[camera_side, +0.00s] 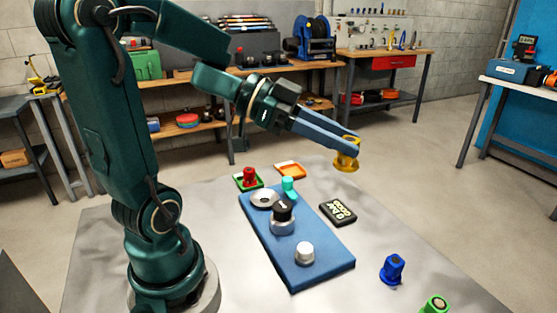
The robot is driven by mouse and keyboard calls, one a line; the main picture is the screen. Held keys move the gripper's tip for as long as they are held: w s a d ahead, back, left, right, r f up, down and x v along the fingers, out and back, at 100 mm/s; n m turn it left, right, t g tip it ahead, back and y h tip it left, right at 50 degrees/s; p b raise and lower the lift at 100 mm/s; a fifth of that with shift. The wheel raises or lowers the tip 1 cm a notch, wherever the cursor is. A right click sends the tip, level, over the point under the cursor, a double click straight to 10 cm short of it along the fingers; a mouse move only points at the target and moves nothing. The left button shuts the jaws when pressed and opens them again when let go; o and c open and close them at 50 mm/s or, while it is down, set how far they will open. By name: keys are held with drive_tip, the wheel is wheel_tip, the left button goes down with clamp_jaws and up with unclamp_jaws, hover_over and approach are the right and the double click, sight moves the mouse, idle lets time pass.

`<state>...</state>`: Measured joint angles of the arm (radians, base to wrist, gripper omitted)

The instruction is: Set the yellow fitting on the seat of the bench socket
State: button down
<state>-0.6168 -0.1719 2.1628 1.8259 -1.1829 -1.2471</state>
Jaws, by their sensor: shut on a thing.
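My gripper (350,143) is shut on the yellow fitting (345,162). It holds the fitting in the air, tilted, above and to the right of the blue board (325,272). On the board are a flat grey ring (264,201) with a dark centre, a metal collar (282,227) with a black top, and a white-topped round piece (304,251). I cannot tell for sure which of these is the bench socket. The fitting is apart from all of them.
A teal fitting (288,186) stands at the board's far end. A black label block (338,211) lies right of the board. Blue (393,268) and green (434,305) fittings stand at front right.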

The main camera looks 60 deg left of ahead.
drive_tip(key=w+a+f+n+y, duration=0.1)
drive_tip(key=w+a+n+y, duration=0.4)
drive_tip(key=a+n+y, duration=0.35)
drive_tip(key=w+a+f+n+y, duration=0.1)
drive_tip(key=w+a+n+y, duration=0.4)
drive_tip(key=a+n+y, duration=0.3)
drive_tip(key=s+a+f+n+g+y, duration=0.1)
drive_tip(key=s+f+n+g+y, duration=0.2)
drive_tip(key=s+f+n+g, duration=0.35)
drive_tip(key=s+f+n+g+y, duration=0.2)
drive_tip(key=s+f+n+g, duration=0.1)
drive_tip(key=s+n+g, duration=0.5)
drive_tip(key=shift+m+g, duration=0.4)
drive_tip(key=shift+g, duration=0.25)
drive_tip(key=shift+w+a+f, duration=0.1)
drive_tip(key=shift+w+f, duration=0.05)
drive_tip(key=shift+f, duration=1.5)
drive_tip(key=shift+w+a+f, duration=0.1)
drive_tip(key=shift+w+f, duration=0.05)
drive_tip(key=shift+f, duration=1.45)
drive_tip(key=shift+f, duration=0.5)
drive_tip(key=shift+c, duration=2.2)
unclamp_jaws()
